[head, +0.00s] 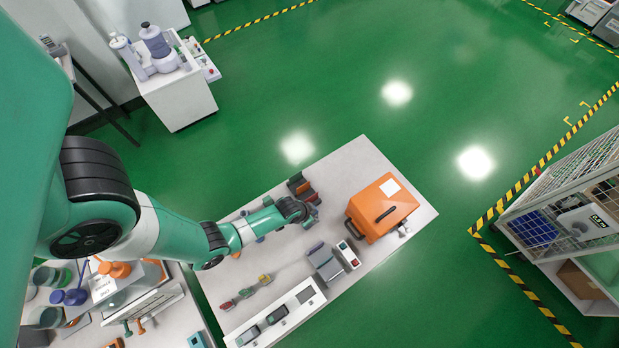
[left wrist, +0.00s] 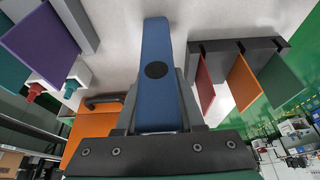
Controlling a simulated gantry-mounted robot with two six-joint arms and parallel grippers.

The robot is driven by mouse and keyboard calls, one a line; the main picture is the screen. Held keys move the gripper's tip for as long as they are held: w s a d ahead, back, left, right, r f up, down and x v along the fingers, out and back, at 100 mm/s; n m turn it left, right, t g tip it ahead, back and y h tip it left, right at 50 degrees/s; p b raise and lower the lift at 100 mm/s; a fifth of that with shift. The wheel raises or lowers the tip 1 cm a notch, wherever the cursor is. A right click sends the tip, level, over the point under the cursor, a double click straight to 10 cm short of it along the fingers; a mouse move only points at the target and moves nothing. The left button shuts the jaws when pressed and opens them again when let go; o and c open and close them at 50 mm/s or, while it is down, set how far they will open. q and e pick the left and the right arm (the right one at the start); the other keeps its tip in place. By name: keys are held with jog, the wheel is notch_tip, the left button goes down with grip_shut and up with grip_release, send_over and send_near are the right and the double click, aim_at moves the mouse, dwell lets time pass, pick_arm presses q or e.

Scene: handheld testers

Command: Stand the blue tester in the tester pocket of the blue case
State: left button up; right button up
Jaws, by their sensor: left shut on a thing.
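My left gripper (head: 308,212) is above the white table, between a dark rack and the orange case. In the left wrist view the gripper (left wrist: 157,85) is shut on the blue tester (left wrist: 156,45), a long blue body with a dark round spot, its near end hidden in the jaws. In the head view the tester cannot be made out under the arm. A grey holder with a blue-violet panel (head: 317,248) stands apart from the gripper; the panel (left wrist: 38,45) seems to show in the wrist view too. I cannot tell whether this is the blue case, or see its pocket. My right gripper is not in view.
The orange case (head: 372,221) stands right of the gripper. The dark rack (head: 297,182) with coloured panels is behind it; the wrist view shows its red, orange and green panels (left wrist: 243,82). A white tray (head: 300,298) with dark devices and small coloured items (head: 245,293) lie at the near side.

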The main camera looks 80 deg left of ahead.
pick_arm(q)
grip_shut()
jog(key=shift+r+p, duration=0.3)
jog(key=shift+r, duration=0.25)
jog(key=s+d+r+p, duration=0.4)
jog(key=d+r+p, duration=0.1)
jog(key=r, duration=0.3)
jog(key=s+d+r+p, duration=0.4)
jog(key=d+r+p, duration=0.2)
jog(key=r+p, duration=0.2)
jog(key=shift+s+r, duration=0.25)
jog(key=shift+r, duration=0.1)
